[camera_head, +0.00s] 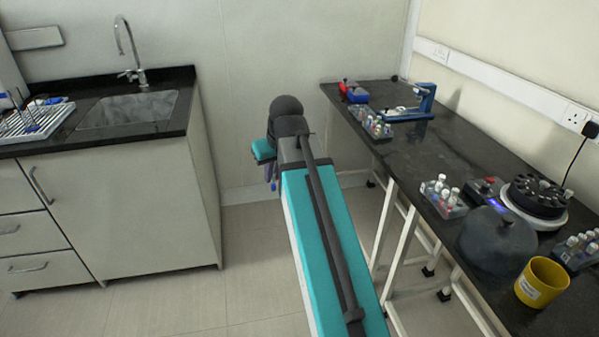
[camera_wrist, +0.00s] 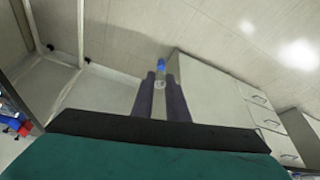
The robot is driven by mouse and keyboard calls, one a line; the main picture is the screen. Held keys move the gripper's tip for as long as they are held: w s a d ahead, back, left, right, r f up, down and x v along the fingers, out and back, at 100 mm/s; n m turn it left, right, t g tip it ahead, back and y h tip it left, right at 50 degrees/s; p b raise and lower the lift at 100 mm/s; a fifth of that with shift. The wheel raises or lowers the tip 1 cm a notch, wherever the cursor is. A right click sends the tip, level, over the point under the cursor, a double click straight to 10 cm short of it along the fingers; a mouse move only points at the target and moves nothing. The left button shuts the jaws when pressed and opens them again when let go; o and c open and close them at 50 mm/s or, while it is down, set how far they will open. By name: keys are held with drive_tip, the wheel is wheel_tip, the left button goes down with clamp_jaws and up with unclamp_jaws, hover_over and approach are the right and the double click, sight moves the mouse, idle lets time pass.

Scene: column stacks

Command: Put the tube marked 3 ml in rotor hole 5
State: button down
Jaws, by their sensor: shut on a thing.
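My gripper (camera_wrist: 161,80) is shut on a small tube (camera_wrist: 161,66) with a blue end, held between the two dark fingertips. I cannot read any marking on the tube. The rotor (camera_head: 540,195) is a black disc with holes on a white base at the right of the bench, far from my gripper. Its hole numbers are too small to read.
Racks of tubes stand on the bench: one at the back (camera_head: 371,124), one left of the rotor (camera_head: 443,198) and one at the right edge (camera_head: 578,251). A dark domed lid (camera_head: 497,241) and a yellow cup (camera_head: 541,282) stand in front of the rotor. The bench middle is clear.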

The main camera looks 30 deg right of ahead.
drive_tip(key=w+a, duration=0.2)
drive_tip(key=a, duration=0.6)
drive_tip(key=w+a, duration=0.3)
drive_tip(key=a, duration=0.5)
drive_tip(key=shift+a+f, duration=0.25)
